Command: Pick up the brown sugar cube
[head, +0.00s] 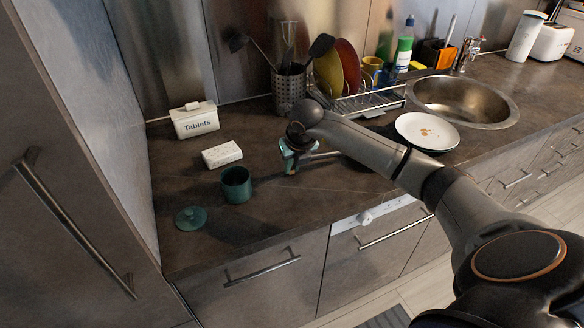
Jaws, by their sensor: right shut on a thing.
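My right gripper (291,166) reaches over the counter from the right, with its fingers pointing down. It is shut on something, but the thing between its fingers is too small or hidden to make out. No brown sugar cube can be clearly told in the head view. A teal pot (237,186) stands open to the left of the gripper, its inside dark. Its round teal lid (191,218) lies on the counter nearer the front left. A white speckled box (221,154) lies behind the pot. My left gripper is not in view.
A white Tablets box (195,122), a utensil holder (289,90) and a dish rack (368,104) stand along the back. A white plate (410,130) with small brown bits lies right of my gripper, before the sink (465,98).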

